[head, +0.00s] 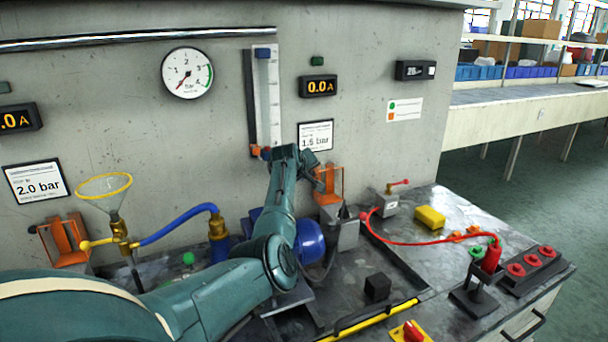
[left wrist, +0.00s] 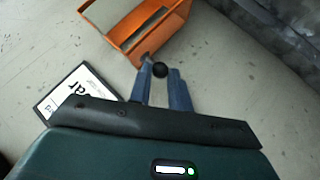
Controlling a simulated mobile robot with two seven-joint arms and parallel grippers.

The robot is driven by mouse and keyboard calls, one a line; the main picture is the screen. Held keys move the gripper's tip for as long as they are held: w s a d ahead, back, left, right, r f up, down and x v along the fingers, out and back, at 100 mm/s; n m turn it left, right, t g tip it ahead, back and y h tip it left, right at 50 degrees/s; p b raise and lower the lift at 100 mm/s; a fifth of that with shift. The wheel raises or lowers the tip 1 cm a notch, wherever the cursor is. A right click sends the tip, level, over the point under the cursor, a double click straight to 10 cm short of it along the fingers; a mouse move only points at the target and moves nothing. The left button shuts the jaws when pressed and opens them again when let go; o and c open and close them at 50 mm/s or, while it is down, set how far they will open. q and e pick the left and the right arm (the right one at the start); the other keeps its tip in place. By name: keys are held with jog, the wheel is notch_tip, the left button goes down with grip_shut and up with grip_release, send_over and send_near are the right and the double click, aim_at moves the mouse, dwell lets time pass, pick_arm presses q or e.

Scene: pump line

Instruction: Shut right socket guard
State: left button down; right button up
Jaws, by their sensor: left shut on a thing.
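The right socket guard (head: 331,187) is an orange frame standing upright above a grey socket box (head: 345,232) on the bench, against the wall. In the left wrist view, the orange guard (left wrist: 150,35) lies just beyond my fingers, with a black ball knob (left wrist: 160,70) on a short stem. My left gripper (head: 318,180) reaches the guard from the left; in the wrist view its two fingers (left wrist: 160,88) are closed around the knob. My arm and gripper hide part of the guard in the head view. My right gripper is in neither view.
A red cable (head: 415,242) runs from near the socket box to a red plug (head: 491,256) at the right. A yellow block (head: 430,217) and a black cube (head: 377,287) lie on the bench. A blue motor (head: 309,242) sits behind my arm. A label (head: 316,136) hangs above the guard.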

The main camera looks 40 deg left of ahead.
pick_arm(q)
jog(key=shift+f, duration=0.1)
jog(key=d+y, duration=0.1)
jog(key=s+d+m+t+y+p, duration=0.1)
jog(key=s+d+t+y, duration=0.1)
jog(key=shift+d+r+m+p, duration=0.2)
jog(key=shift+d+m+p, duration=0.1)
jog(key=shift+p, duration=0.1)
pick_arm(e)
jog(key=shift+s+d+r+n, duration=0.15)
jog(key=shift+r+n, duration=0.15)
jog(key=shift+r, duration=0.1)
